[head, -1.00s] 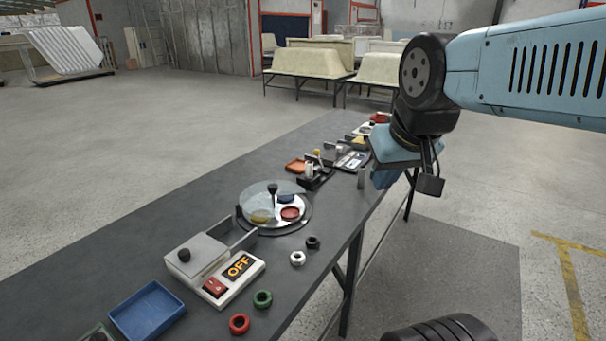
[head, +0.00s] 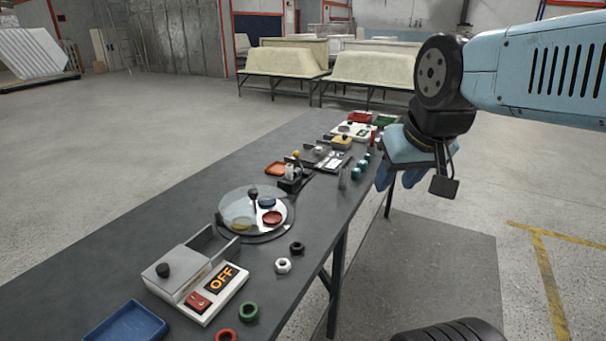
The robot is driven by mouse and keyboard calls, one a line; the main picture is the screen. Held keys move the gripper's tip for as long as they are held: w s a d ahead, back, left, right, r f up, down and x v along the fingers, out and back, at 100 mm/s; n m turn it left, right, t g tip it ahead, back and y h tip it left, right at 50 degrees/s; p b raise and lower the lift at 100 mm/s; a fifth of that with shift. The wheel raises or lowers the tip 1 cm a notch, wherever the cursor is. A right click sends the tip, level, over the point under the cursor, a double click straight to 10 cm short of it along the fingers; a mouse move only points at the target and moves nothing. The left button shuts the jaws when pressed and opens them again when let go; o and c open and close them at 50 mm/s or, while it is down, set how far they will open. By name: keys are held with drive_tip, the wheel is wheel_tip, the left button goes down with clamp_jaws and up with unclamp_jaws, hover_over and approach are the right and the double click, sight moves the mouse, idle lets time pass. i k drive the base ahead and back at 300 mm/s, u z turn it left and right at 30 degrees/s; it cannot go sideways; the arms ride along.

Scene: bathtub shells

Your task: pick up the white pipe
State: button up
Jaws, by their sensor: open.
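The white pipe appears to be the short white ring-shaped piece (head: 283,265) on the near right edge of the dark table, in the head view. It lies flat between a black ring (head: 297,248) and a green ring (head: 248,312). My gripper (head: 399,181) hangs fingers down, beyond the table's right edge in the picture, well apart from the white piece and farther up the picture. It is open, and I see nothing between its blue fingers. Part of the gripper is hidden by its own wrist.
The long table (head: 180,205) also carries a white box marked OFF (head: 205,285), a round clear-covered dish (head: 240,210), a blue tray (head: 125,322) and a red ring (head: 226,336). Small teal pieces (head: 357,172) stand near the far right edge. Floor right of the table is open.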

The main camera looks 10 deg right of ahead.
sight(289, 168)
drive_tip(key=u, duration=2.45)
drive_tip(key=i, duration=0.1)
drive_tip(key=z, duration=3.75)
drive_tip(key=k, duration=1.55)
drive_tip(key=u, duration=0.75)
drive_tip(key=i, duration=1.7)
